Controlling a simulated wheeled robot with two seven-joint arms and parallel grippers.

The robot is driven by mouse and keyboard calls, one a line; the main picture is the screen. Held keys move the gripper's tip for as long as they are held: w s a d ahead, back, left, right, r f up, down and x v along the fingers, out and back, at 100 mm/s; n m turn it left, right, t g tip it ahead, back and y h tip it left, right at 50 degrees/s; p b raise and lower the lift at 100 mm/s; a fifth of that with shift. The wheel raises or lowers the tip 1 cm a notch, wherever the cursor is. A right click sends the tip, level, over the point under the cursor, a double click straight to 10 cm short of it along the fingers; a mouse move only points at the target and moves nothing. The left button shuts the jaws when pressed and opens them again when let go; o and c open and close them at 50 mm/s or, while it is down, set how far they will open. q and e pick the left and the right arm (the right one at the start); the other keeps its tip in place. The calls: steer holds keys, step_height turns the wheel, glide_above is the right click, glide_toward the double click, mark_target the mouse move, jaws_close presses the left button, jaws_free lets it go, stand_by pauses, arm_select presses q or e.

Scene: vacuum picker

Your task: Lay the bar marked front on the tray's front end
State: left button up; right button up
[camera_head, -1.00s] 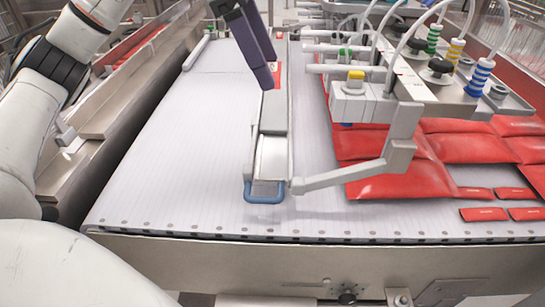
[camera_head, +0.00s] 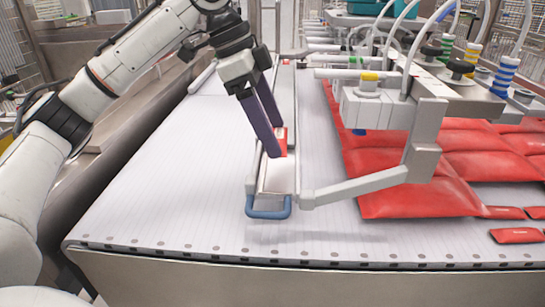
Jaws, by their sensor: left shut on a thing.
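The narrow metal tray (camera_head: 277,178) runs away from me along the belt, with a blue handle (camera_head: 268,208) at its near end. My left gripper (camera_head: 273,153) comes down from the upper left with its dark purple fingers over the near part of the tray. It is shut on a small red bar (camera_head: 282,137), partly hidden behind the fingers. Any marking on the bar is too small to read. I cannot tell whether the bar touches the tray. My right gripper is not in view.
A grey bracket arm (camera_head: 355,187) joins the tray to the vacuum picker head (camera_head: 375,105) on the right. Red packs (camera_head: 420,197) lie on the white belt (camera_head: 165,190) under and beside it. The belt left of the tray is clear.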

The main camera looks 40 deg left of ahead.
mark_target(280, 167)
arm_select(q)
steer(key=shift+f+b, duration=0.45)
steer(key=shift+f, duration=2.2)
steer(key=shift+f, duration=0.1)
steer(key=o, duration=0.7)
steer(key=shift+o, duration=0.2)
steer(key=p+v, duration=0.2)
steer(key=v, duration=1)
steer(key=shift+d, duration=0.1)
